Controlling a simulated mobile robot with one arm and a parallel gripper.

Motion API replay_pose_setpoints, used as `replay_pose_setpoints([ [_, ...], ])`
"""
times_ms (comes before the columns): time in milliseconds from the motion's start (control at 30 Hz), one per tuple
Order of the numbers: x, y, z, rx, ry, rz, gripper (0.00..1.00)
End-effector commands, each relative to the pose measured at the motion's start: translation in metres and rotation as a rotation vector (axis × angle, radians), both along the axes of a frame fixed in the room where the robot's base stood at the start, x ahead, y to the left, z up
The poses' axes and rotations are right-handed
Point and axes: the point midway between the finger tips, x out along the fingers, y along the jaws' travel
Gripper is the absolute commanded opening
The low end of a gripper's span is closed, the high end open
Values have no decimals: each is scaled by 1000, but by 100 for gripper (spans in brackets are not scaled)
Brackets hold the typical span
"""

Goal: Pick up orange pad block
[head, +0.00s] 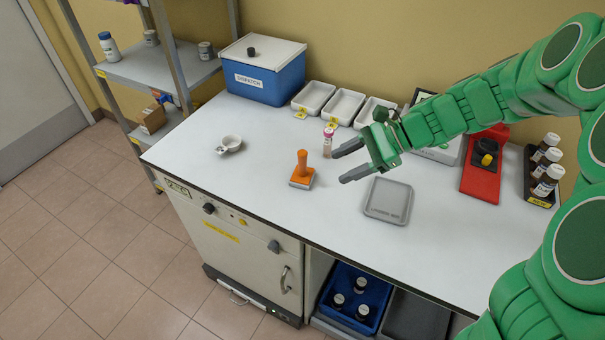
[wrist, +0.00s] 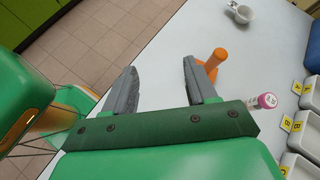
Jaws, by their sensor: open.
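The orange pad block (head: 302,170) stands upright on the white bench top, with a tall orange handle on a square orange base with a grey underside. In the wrist view the orange pad block (wrist: 213,62) shows just beyond the right-hand finger, which hides part of it. My gripper (head: 342,165) is open and empty, to the right of the block with its fingers pointing left toward it. The block is outside the jaws.
A small pink-capped vial (head: 328,142) stands close behind the gripper's fingers. A grey square tray (head: 388,200) lies to the right in front. A white cup (head: 231,144) sits to the left. Labelled white trays (head: 313,97) and a blue bin (head: 262,80) line the back. The front left bench is clear.

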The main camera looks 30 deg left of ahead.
Motion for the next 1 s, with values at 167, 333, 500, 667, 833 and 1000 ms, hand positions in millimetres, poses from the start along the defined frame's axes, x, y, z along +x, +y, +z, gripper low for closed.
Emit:
replay_pose_setpoints([
  [167, 27, 28, -19, 27, 107, -81, 57],
  [333, 50, 50, -38, 44, 205, -156, 57],
  [500, 67, 65, -52, 55, 274, -210, 57],
  [667, 74, 71, -58, 59, 301, -234, 57],
  [833, 69, 81, -63, 60, 306, -234, 57],
  [1000, 63, 93, -69, 60, 306, -233, 57],
])
